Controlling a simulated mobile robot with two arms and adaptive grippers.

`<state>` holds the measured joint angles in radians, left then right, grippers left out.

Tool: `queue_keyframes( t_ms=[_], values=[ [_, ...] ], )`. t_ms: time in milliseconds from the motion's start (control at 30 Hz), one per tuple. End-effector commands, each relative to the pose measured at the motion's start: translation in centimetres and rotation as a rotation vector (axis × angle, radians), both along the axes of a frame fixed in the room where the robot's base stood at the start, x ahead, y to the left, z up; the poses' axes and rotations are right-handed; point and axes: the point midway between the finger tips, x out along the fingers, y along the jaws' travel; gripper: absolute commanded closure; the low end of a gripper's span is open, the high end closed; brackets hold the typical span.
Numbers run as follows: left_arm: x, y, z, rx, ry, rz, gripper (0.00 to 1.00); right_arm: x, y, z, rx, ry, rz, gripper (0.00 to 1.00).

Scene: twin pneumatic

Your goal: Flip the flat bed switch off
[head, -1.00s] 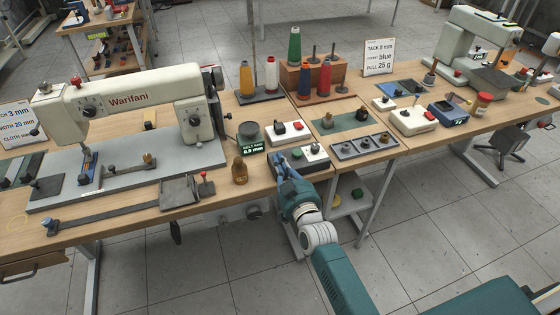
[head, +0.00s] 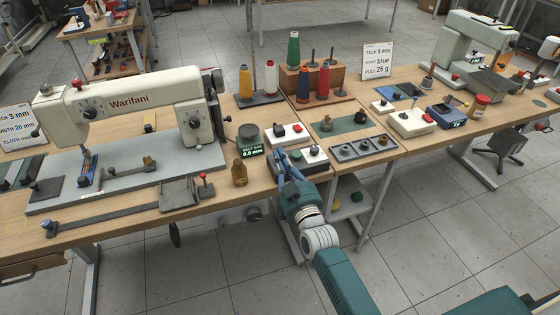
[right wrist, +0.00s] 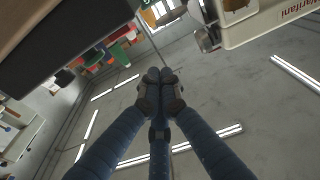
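The flat bed machine (head: 130,98), cream and marked Warifani, stands on its grey bed plate (head: 140,175) at the left of the table. A white and grey control box (head: 318,161) with a green button and a dark knob sits near the table's front edge. A second white box (head: 277,138) with dark and red knobs sits behind it. I cannot tell which control is the flat bed switch. My right gripper (head: 281,157) is at the left side of the front box, partly covering it; contact is unclear. In the right wrist view its blue fingers (right wrist: 160,77) meet, with nothing between them. My left gripper is out of view.
A brown bottle (head: 239,174) and a small green-lit display (head: 250,151) stand left of the gripper. A grey tray (head: 362,148) lies to the right. Thread spools (head: 304,85) stand behind. Open floor lies in front of the table.

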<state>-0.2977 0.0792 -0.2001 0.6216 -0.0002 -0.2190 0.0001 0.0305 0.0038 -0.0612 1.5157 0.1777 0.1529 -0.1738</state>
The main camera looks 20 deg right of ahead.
Motion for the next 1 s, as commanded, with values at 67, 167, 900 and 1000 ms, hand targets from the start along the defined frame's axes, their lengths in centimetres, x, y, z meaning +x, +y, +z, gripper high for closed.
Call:
queue_keyframes(
  t_ms=[67, 167, 900, 1000],
  values=[
    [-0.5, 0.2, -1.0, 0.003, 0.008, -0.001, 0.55, -2.6, 0.0, -2.2, -0.001, 0.014, 0.001, 1.0],
    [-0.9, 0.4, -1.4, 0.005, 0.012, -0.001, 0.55, -4.8, -0.1, -2.8, -0.001, 0.013, 0.001, 1.0],
    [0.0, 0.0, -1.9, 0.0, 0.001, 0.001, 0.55, -9.2, -0.2, -4.0, 0.0, 0.008, 0.001, 1.0],
    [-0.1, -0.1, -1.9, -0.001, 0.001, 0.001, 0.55, -9.2, -0.2, -4.0, 0.0, 0.009, 0.001, 1.0]
  ],
)
